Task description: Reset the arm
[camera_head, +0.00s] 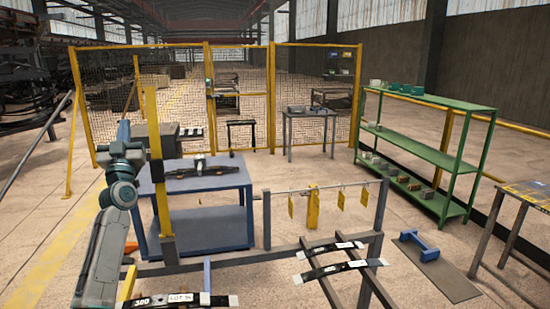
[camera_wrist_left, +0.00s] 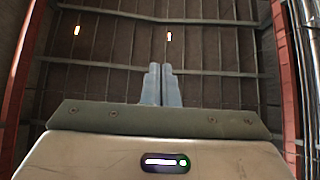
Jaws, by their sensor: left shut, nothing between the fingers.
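My left arm rises at the left of the head view, and its gripper (camera_head: 124,127) points up, left of a yellow post. In the left wrist view the two grey fingers (camera_wrist_left: 162,85) lie side by side, shut and empty, with only the roof behind them. My right arm and gripper are not in view.
A rack frame (camera_head: 372,262) stands in front, with dark labelled leaf springs (camera_head: 340,268) across it and yellow tags hanging from its bar. A blue table (camera_head: 215,182) carries another spring (camera_head: 203,171). Green shelves (camera_head: 430,155) stand right, yellow mesh fencing (camera_head: 235,85) behind.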

